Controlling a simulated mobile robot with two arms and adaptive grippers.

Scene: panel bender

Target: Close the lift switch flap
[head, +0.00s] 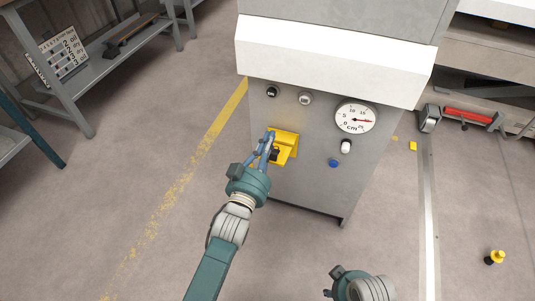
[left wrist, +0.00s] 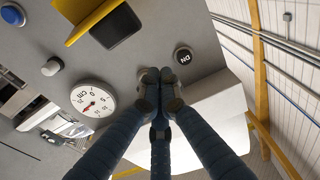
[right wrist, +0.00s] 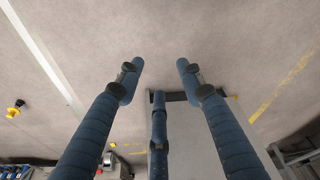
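The yellow lift switch flap (head: 289,138) is on the grey front of the machine. It also shows at the top of the left wrist view (left wrist: 90,22), standing out from the panel beside a dark switch part (left wrist: 117,26). My left gripper (head: 270,135) is in front of the flap's left part in the head view and covers some of it. Its fingertips (left wrist: 160,75) are together with nothing seen between them.
A white ledge (head: 335,60) juts out above. Floor left of the machine is clear.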

